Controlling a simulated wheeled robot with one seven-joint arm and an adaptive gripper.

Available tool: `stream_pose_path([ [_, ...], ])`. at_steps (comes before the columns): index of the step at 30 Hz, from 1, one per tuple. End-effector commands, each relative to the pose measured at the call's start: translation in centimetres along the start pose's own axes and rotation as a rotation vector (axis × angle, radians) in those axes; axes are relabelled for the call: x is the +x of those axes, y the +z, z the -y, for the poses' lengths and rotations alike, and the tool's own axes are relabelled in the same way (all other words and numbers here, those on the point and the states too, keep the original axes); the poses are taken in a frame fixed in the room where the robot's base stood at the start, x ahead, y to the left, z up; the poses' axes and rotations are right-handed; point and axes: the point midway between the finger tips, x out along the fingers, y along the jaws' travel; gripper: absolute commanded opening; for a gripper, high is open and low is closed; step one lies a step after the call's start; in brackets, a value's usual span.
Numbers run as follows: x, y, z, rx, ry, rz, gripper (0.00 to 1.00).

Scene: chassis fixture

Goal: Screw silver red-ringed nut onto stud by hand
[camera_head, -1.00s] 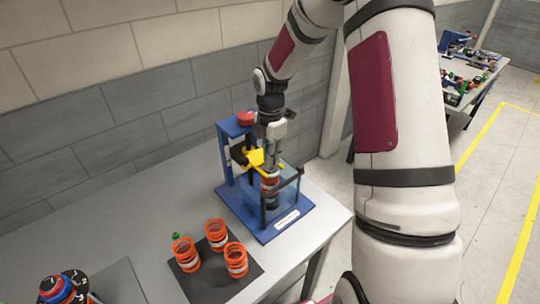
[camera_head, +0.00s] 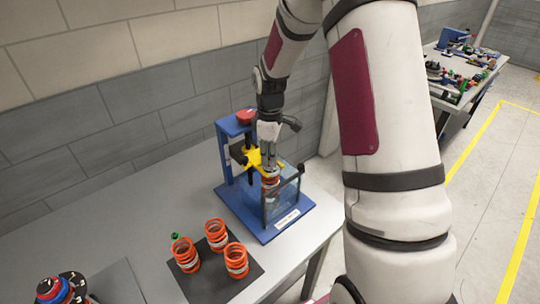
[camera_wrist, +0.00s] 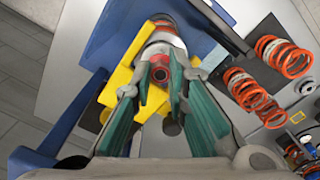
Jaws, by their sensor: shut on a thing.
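My gripper (camera_head: 268,162) points down at the top of the spring strut (camera_head: 270,183) in the blue fixture (camera_head: 291,228). In the wrist view, its green-padded fingers (camera_wrist: 161,76) are closed around a small red-ringed part, which I take for the nut (camera_wrist: 160,74). Silver-white metal shows just beyond the fingertips. The yellow plate (camera_wrist: 121,76) lies around this spot, and also shows in the head view (camera_head: 252,157). The stud is hidden, so I cannot tell how far the nut is on it.
Several orange springs (camera_head: 216,235) stand on a black mat (camera_head: 212,287) at the table's front. A red knob (camera_head: 244,117) tops the fixture's column. A red and blue round item (camera_head: 52,288) is at the front left. The grey table (camera_head: 130,220) is clear at left.

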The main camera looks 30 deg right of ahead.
Motion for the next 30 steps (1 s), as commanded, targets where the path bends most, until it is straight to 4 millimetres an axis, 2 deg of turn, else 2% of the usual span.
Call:
stream_pose_path([
  [1,0.55,0.23,0.34,0.038,-0.013,0.009,0.0],
  [24,0.89,0.19,0.33,1.188,-0.006,0.024,0.0],
  [30,0.87,0.27,0.33,1.282,-0.006,0.025,0.0],
])
